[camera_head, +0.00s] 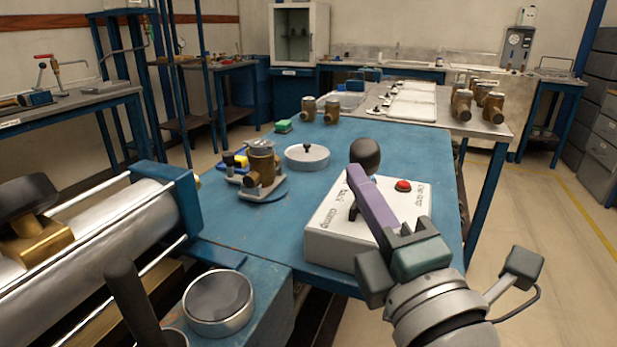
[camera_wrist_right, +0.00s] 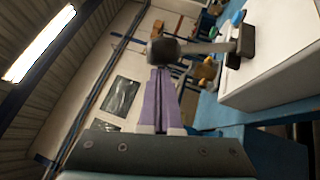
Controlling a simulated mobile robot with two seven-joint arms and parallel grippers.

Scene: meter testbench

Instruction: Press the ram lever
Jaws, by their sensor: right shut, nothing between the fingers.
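A white control box (camera_head: 335,225) with a red button (camera_head: 403,186) and printed labels stands on the blue table. A lever with a black ball knob (camera_head: 365,152) rises at its far side; I take it for the ram lever. In the right wrist view the knob (camera_wrist_right: 164,51) sits at the end of a shaft from the box (camera_wrist_right: 275,65). My right gripper (camera_head: 356,172) has purple fingers, shut and empty, just in front of the knob. In the right wrist view the fingertips (camera_wrist_right: 160,72) appear right by the knob; I cannot tell whether they touch. My left gripper is not in view.
A brass meter (camera_head: 262,165) on a round base and a grey dish (camera_head: 307,156) stand left of the box. A large metal cylinder (camera_head: 105,225) fills the left foreground. A round cup (camera_head: 217,298) is at front. More brass meters (camera_head: 490,105) stand behind.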

